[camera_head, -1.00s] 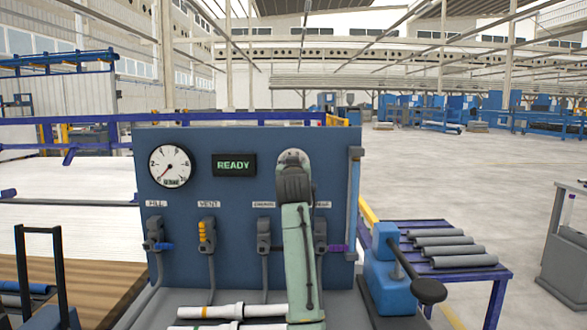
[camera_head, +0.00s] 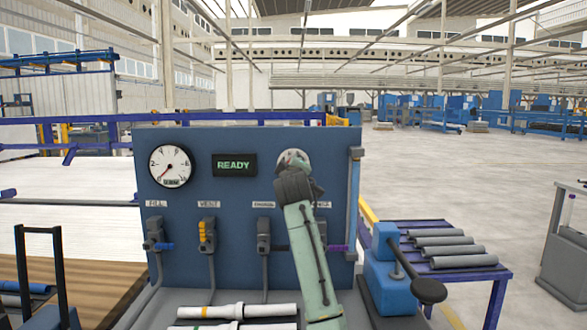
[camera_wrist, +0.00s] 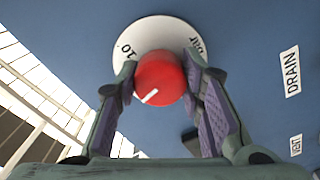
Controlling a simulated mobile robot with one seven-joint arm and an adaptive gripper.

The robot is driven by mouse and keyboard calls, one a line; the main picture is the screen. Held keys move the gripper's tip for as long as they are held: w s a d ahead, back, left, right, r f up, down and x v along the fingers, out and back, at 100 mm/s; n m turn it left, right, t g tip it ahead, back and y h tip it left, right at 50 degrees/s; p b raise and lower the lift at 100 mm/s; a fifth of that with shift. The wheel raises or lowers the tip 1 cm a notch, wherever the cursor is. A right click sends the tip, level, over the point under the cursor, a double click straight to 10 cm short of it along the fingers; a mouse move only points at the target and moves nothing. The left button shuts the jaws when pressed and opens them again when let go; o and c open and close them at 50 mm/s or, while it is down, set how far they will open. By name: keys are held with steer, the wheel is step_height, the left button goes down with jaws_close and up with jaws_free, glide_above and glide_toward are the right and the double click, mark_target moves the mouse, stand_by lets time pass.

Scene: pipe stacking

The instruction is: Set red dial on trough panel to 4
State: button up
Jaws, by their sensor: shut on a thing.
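The red dial (camera_wrist: 160,78) sits on a round white scale plate (camera_wrist: 152,36) on the blue panel (camera_wrist: 258,40). The plate shows a "10" at its left and "bar" lettering at its right; other marks are hidden. The dial's white pointer line runs to the lower left in the wrist view. My gripper (camera_wrist: 163,68) has one finger on each side of the dial and is shut on it. In the head view, the upper part of the dial plate (camera_head: 293,157) shows above my gripper (camera_head: 296,178), which hides the rest.
The panel carries a round gauge (camera_head: 170,166), its needle pointing lower left, and a "READY" display (camera_head: 234,165). Labelled valves (camera_head: 207,235) line its lower part. White pipes (camera_head: 238,311) lie in front. A blue vise (camera_head: 391,280) and a table of grey pipes (camera_head: 455,247) stand at right.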

steer(key=n, duration=0.4)
steer(key=shift+n, duration=0.4)
steer(key=n, duration=0.4)
steer(key=shift+n, duration=0.3)
steer(key=o, duration=1.2)
steer(key=shift+c, duration=0.2)
steer(key=shift+s, duration=0.15)
steer(key=s, duration=1.1)
steer(key=shift+s, duration=0.4)
steer(key=shift+f, duration=0.1)
